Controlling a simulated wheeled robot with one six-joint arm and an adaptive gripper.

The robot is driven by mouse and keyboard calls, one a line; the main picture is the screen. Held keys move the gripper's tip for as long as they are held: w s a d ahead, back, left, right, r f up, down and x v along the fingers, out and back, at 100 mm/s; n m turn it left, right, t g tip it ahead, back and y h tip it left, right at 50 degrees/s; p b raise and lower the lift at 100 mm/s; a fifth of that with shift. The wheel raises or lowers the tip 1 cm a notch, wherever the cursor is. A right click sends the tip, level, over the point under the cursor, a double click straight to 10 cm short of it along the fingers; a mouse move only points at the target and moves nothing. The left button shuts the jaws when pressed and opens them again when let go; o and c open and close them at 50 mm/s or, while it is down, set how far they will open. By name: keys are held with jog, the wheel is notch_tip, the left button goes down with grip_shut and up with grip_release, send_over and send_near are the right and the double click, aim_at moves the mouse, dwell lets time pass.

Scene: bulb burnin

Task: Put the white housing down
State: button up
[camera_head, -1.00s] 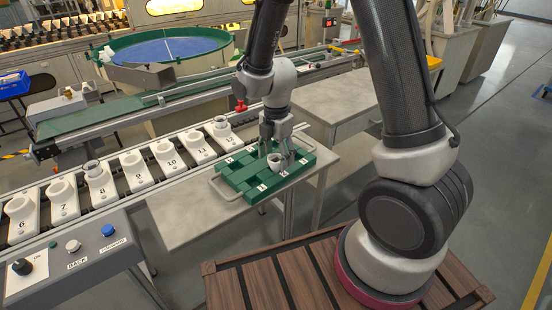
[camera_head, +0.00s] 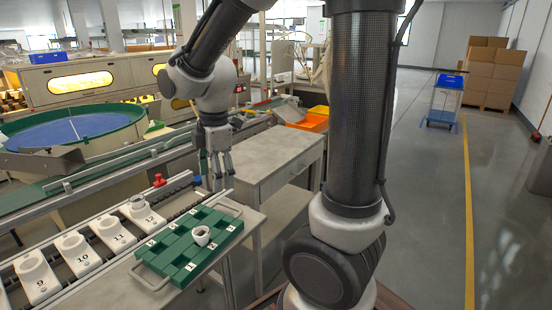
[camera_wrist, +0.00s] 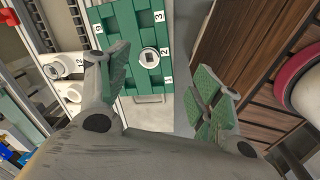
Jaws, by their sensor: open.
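A white housing (camera_head: 201,236), a small open cup shape, stands in the green tray (camera_head: 178,246) on the side table. In the wrist view the housing (camera_wrist: 149,58) sits beside the label 2 of the tray (camera_wrist: 120,22). My gripper (camera_head: 217,184) is beyond the tray in the head view, pointing down. In the wrist view my gripper (camera_wrist: 163,75) has its green-padded fingers spread wide, with nothing between them. It is apart from the housing. The housing's underside is hidden.
Numbered white holders (camera_head: 75,250) line the conveyor left of the tray; the holder marked 12 (camera_head: 140,214) carries a ringed part. A red knob (camera_head: 159,180) stands behind. A grey table (camera_head: 265,155) with clear top and orange bins (camera_head: 310,121) lie beyond.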

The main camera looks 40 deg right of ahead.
jog(key=s+d+r+m+t, duration=0.1)
jog(key=s+d+r+m, duration=0.3)
jog(key=s+m, duration=0.3)
jog(key=s+d+r+m+t, duration=0.2)
jog(key=s+d+r+m, duration=0.2)
jog(key=s+m, duration=0.4)
jog(key=d+m, duration=0.1)
jog(key=m, duration=0.1)
jog(key=shift+s+d+r+m, duration=0.3)
jog(key=shift+d, duration=0.05)
